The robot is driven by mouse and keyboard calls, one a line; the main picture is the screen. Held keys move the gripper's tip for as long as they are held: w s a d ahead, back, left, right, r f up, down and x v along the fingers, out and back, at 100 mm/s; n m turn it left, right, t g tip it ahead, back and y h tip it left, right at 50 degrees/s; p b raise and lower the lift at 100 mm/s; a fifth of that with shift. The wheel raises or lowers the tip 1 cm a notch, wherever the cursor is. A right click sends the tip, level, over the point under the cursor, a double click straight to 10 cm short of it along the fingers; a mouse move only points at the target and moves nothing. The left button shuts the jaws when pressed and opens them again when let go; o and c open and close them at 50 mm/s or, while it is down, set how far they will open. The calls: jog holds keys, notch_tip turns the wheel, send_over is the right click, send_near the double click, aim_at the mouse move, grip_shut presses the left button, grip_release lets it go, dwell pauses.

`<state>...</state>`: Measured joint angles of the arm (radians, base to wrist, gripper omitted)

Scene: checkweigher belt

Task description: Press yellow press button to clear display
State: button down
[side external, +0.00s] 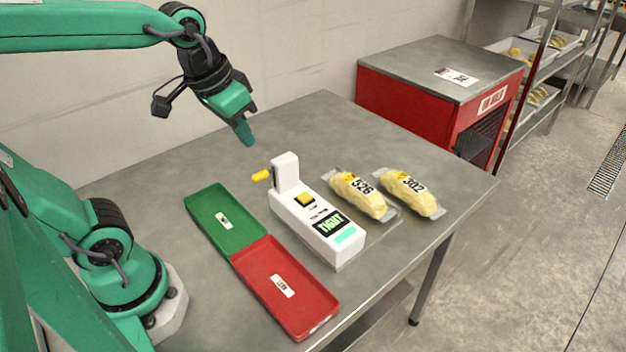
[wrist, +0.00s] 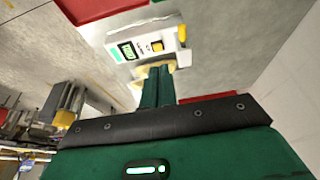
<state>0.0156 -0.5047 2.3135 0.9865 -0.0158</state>
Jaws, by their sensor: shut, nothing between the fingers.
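A white checkweigher unit (side external: 290,218) stands on the grey metal table. Its square yellow press button (side external: 305,199) is on the top face, and a yellow lever or knob (side external: 262,176) sticks out from the upright block at its far end. The display (side external: 331,222) is lit and seems to read "TIGHT". In the wrist view the unit (wrist: 143,36) shows with the yellow button (wrist: 157,46) and display (wrist: 126,51). My gripper (side external: 247,136) is shut and empty, in the air above and behind the unit, apart from it; its fingers also show in the wrist view (wrist: 157,72).
A green tray (side external: 198,204) and a red tray (side external: 322,297) lie left of the unit. Two yellow packs, numbered 526 (side external: 352,196) and 302 (side external: 402,187), lie to its right. The table's far part is clear.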

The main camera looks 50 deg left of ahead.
aim_at(303, 197)
jog(key=w+d+f+g, duration=0.1)
jog(key=w+f+g, duration=0.2)
jog(key=w, duration=0.8)
jog(key=shift+w+d+f+g, duration=0.2)
jog(key=shift+w+d+g, duration=0.15)
jog(key=shift+g, duration=0.15)
notch_tip(303, 197, down, 14)
jog(key=shift+s+f, duration=0.1)
dwell(0.8)
jog(key=shift+s+f, duration=0.1)
jog(key=shift+f, duration=0.95)
jog(key=shift+r, duration=0.15)
notch_tip(303, 197, up, 15)
jog(key=shift+w, duration=0.3)
